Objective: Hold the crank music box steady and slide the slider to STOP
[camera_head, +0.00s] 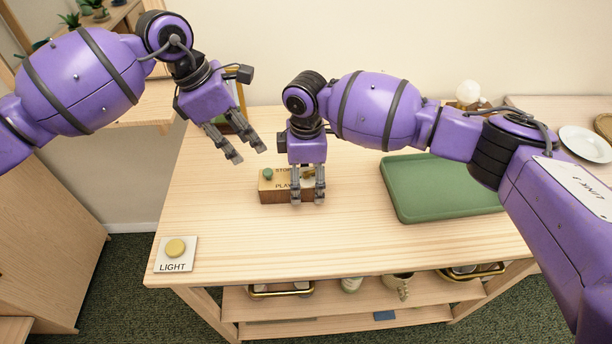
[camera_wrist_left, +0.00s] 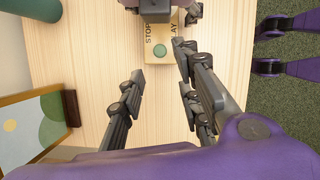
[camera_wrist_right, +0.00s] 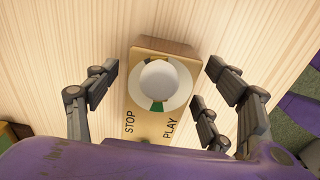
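The crank music box (camera_head: 272,193) is a small wooden box on the table, with STOP and PLAY on its top. A green round knob (camera_head: 268,174) sits at its left end; it also shows in the left wrist view (camera_wrist_left: 160,51). In the right wrist view, a white ball (camera_wrist_right: 158,78) sits over a pale disc on the box (camera_wrist_right: 150,124). My right gripper (camera_head: 308,197) is over the box's right part, its fingers apart on either side in the right wrist view. My left gripper (camera_head: 247,150) is open and empty, behind and left of the box. I cannot tell the slider's position.
A green tray (camera_head: 440,212) lies to the right of the box. A LIGHT button plate (camera_head: 175,254) is at the table's front left corner. A framed picture (camera_wrist_left: 32,126) stands near the left gripper. The table in front of the box is clear.

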